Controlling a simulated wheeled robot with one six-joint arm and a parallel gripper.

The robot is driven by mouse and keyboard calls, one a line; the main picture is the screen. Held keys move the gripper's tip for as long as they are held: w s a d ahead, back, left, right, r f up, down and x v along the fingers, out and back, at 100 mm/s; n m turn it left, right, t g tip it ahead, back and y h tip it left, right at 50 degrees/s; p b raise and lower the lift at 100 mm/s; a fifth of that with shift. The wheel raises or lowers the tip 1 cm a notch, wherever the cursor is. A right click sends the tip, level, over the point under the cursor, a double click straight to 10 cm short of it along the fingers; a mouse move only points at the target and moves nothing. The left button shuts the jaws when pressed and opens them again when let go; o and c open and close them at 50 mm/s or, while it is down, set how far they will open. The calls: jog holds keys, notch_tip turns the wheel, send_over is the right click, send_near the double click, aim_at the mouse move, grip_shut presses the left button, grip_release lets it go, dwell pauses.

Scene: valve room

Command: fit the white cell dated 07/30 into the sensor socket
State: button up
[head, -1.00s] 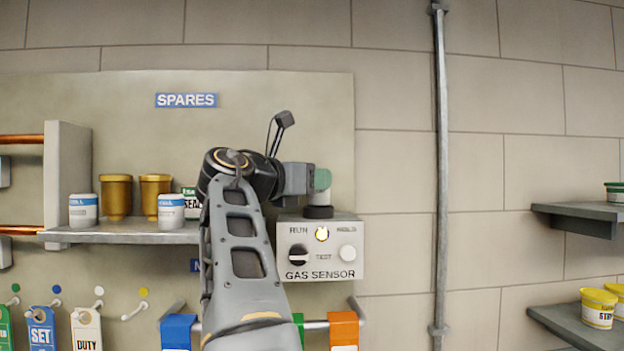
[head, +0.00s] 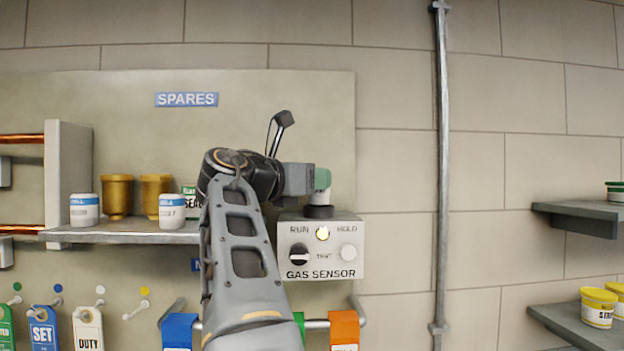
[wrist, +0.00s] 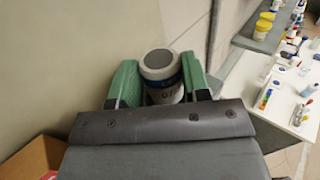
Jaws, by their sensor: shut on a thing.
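My gripper (head: 322,180) is above the gas sensor box (head: 320,262), right over the black ring of the sensor socket (head: 319,211). In the wrist view, its green fingers are shut on a white cell (wrist: 161,66) with a grey round top and a dark blue band. The cell looks upright. Its label is partly covered by the gripper, and I cannot read the full date.
Two similar white cells (head: 84,210) (head: 172,211) and two brass cups (head: 117,197) stand on the spares shelf (head: 130,236) at left. A yellow lamp (head: 322,233) glows on the sensor box. A vertical pipe (head: 441,170) runs down the wall at right.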

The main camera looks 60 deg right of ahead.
jog(key=shift+f, duration=0.75)
dwell(1.1)
jog(key=o, duration=1)
jog(key=shift+b, duration=0.3)
jog(key=b+v, duration=0.1)
jog(key=v, duration=1.3)
jog(key=shift+d+r+b, duration=0.1)
jog(key=shift+b, duration=0.3)
jog(key=shift+s, duration=0.1)
